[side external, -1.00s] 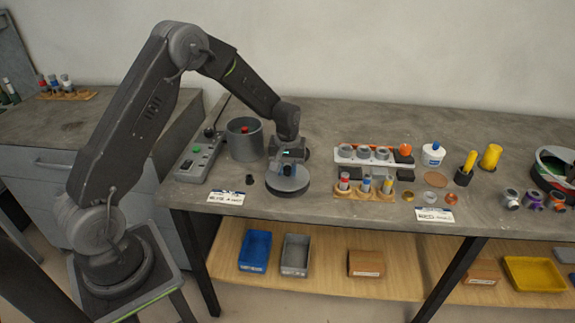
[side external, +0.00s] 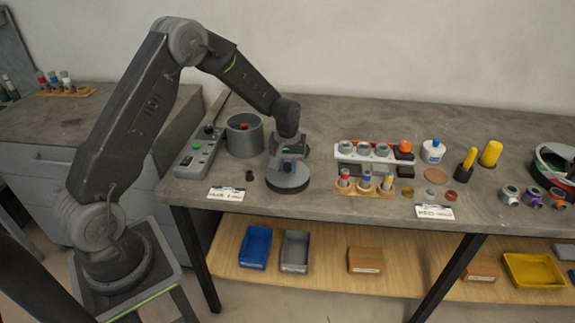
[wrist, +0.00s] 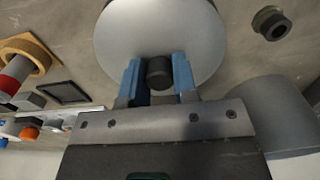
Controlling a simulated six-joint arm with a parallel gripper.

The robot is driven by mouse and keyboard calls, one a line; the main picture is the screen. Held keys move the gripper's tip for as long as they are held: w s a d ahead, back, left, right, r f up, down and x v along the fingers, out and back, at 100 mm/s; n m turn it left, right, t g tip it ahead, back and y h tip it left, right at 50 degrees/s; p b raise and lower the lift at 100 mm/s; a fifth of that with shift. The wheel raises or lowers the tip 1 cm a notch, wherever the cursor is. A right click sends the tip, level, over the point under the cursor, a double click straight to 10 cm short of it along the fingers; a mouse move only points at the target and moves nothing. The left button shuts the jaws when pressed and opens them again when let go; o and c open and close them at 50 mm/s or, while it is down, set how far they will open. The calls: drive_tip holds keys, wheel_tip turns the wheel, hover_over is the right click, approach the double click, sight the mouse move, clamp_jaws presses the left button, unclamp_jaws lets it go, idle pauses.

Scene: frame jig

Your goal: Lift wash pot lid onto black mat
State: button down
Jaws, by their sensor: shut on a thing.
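The wash pot lid (side external: 288,176) is a grey disc with a dark knob. In the wrist view the lid (wrist: 160,30) fills the top middle, with its knob (wrist: 159,73) between my blue fingers. My gripper (side external: 289,162) points down and is shut on the knob. It also shows in the wrist view (wrist: 158,78). A dark round edge, seemingly the black mat (side external: 289,190), shows just under the lid; whether they touch is unclear. The wash pot (side external: 244,143) is a grey cylinder, open on top, with something red inside. It stands left of and behind my gripper.
A grey control box (side external: 200,150) stands left of the pot. A small black cylinder (side external: 249,176) and a white label (side external: 223,193) are close left of the lid. Right are a white rack (side external: 365,157) and a wooden holder (side external: 365,189). Bench between lid and rack is clear.

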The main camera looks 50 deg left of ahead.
drive_tip(key=shift+f, duration=0.1)
drive_tip(key=shift+f, duration=0.35)
idle(0.3)
drive_tip(key=c, duration=0.7)
unclamp_jaws()
drive_tip(key=shift+o, duration=0.2)
drive_tip(key=shift+r, duration=0.75)
